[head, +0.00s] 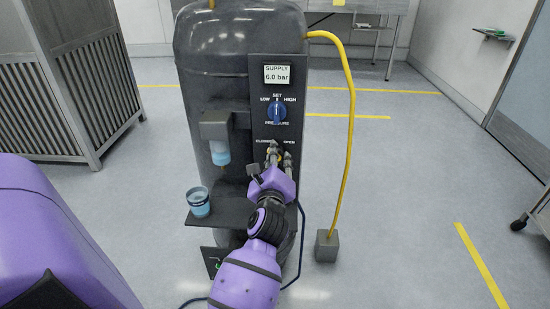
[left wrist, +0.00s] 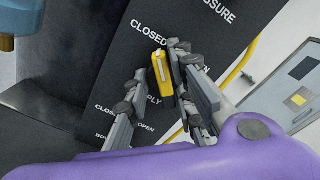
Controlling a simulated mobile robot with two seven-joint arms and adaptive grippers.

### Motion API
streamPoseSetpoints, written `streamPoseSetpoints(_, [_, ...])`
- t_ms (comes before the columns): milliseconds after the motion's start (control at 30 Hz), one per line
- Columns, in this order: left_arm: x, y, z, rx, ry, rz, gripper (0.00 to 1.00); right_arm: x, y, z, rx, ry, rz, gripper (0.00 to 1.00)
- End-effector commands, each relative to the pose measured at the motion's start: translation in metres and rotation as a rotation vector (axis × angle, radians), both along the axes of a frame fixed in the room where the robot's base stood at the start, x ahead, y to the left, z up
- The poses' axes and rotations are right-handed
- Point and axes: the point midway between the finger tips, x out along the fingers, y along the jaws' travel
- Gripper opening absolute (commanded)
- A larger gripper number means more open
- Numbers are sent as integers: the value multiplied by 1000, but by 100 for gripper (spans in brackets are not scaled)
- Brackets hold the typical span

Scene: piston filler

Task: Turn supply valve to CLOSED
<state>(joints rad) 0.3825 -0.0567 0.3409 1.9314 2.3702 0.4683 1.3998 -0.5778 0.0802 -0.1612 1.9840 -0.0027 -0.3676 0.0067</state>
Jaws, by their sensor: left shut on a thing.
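The supply valve has a small yellow handle (left wrist: 161,68) on the dark panel, below the word CLOSED in the left wrist view. In the head view the valve area (head: 280,158) is mostly hidden by my left gripper (head: 277,151). My left gripper (left wrist: 158,62) is shut on the handle, one finger on each side of it; the right finger lies against it. The OPEN label (head: 289,142) is right of the CLOSED label (head: 264,141) on the panel. My right gripper is not in view.
A yellow hose (head: 350,140) hangs at right. Open floor lies right of it.

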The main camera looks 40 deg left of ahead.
Motion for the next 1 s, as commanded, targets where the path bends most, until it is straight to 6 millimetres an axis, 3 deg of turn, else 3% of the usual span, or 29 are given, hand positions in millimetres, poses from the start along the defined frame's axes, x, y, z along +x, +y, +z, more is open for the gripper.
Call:
streamPoseSetpoints(33, [0,3,7,-1,-16,4,0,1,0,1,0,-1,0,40])
streamPoseSetpoints(567, [-1,3,6,-20,-27,5,0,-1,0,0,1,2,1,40])
streamPoseSetpoints(600, [-1,3,6,-20,-27,5,26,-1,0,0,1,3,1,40])
streamPoseSetpoints(700, [-1,3,6,-20,-25,4,40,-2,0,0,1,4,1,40])
streamPoseSetpoints(1000, [-1,1,2,-23,-19,1,40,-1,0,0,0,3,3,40])
